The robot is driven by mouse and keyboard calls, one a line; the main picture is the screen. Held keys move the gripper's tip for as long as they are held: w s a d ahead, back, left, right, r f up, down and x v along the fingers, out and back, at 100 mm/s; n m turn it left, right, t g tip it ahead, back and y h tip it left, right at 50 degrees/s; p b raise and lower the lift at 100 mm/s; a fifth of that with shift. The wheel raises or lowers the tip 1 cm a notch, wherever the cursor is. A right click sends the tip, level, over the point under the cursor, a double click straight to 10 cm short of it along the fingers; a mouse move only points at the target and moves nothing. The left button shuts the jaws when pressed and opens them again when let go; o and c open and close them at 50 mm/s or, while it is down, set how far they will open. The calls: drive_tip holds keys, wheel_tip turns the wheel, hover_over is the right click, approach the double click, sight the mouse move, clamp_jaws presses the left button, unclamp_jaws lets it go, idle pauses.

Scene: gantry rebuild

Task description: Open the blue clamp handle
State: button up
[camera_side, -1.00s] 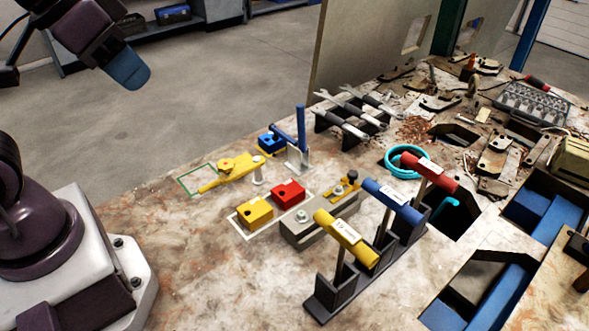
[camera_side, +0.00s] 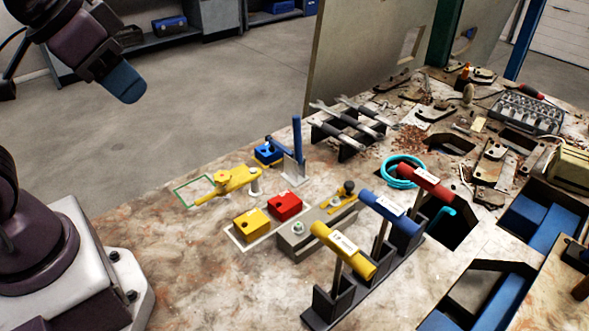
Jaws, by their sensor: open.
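The blue clamp handle (camera_side: 297,138) stands upright on a metal clamp on a pale base plate (camera_side: 291,172). Whether the arm touches the block is too small to tell. My gripper (camera_side: 122,83) hangs at the top left, high up and well apart from the clamp, with its dark blue end tilted down to the right. Its jaws overlap from this side, and nothing shows held in it.
A yellow clamp (camera_side: 227,182) lies left of the blue one. Yellow (camera_side: 250,225) and red (camera_side: 286,206) blocks stand in front. Wrenches on a black rack (camera_side: 345,145) are close behind to the right. T-handled tools (camera_side: 345,250) stand at front right. The left table area is clear.

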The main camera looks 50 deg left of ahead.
drive_tip(key=shift+o, duration=0.3)
drive_tip(key=w+a+f+n+g+h, duration=0.1)
drive_tip(key=w+f+n+g+h, duration=0.1)
drive_tip(key=w+f+n+h, duration=0.55)
drive_tip(key=w+f+n+g+h, duration=0.25)
drive_tip(key=w+n, duration=0.25)
drive_tip(key=w, duration=0.5)
drive_tip(key=w+a+f+n+t+h, duration=0.5)
drive_tip(key=w+a+f+n+t, duration=0.4)
drive_tip(key=a+f+n, duration=0.3)
hover_over(305, 159)
drive_tip(key=shift+f+n, duration=0.35)
drive_tip(key=shift+f, duration=0.25)
clamp_jaws()
